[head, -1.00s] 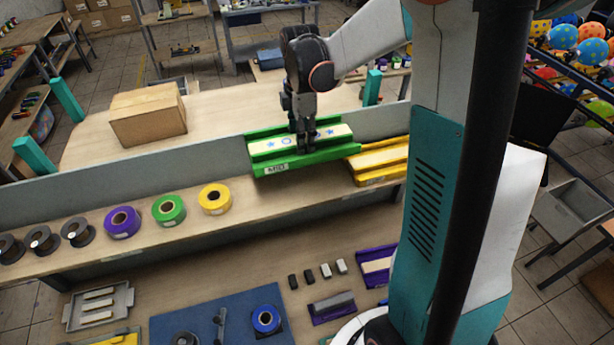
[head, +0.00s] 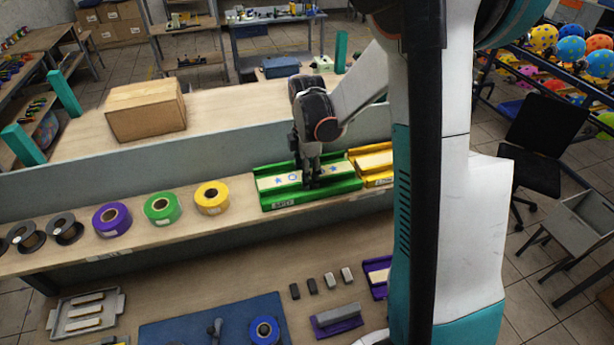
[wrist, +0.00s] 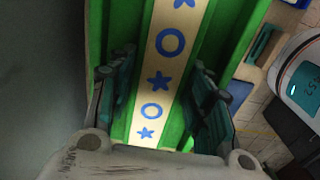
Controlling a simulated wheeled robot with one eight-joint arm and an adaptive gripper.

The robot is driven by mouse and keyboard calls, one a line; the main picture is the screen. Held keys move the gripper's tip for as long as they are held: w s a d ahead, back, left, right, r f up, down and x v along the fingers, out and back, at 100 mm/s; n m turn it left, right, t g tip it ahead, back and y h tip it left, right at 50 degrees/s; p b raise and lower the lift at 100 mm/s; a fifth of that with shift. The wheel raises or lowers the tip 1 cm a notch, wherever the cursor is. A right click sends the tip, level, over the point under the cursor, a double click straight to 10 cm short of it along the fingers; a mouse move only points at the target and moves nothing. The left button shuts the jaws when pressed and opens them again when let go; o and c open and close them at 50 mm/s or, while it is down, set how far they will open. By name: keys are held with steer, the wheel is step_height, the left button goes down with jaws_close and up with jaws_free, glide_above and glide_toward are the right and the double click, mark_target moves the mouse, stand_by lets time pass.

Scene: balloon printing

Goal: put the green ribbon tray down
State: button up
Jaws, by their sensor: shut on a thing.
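The green ribbon tray (head: 335,190) is a long green channel with a cream ribbon strip printed with blue stars and rings. In the head view it sits at the shelf, level with it, between the yellow roll and a yellow tray. My gripper (head: 311,184) points down onto its middle and is shut on it. In the wrist view the tray (wrist: 212,40) runs lengthwise between the two dark fingers of my gripper (wrist: 160,95). The exact contact under the tray is hidden.
A yellow tray (head: 372,161) stands close to its right. Yellow (head: 212,198), green (head: 162,208) and purple (head: 112,219) rolls stand to the left on the shelf (head: 230,225). A grey panel (head: 215,152) runs behind. A cardboard box (head: 146,110) sits beyond it.

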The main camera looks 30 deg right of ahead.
steer(key=shift+s+r, duration=0.1)
steer(key=shift+r, duration=0.05)
steer(key=shift+f, duration=0.25)
steer(key=o, duration=1.4)
steer(key=shift+r, duration=0.1)
steer(key=shift+r, duration=0.1)
step_height(320, 180, up, 12)
steer(key=shift+r+b, duration=0.1)
steer(key=shift+b, duration=0.3)
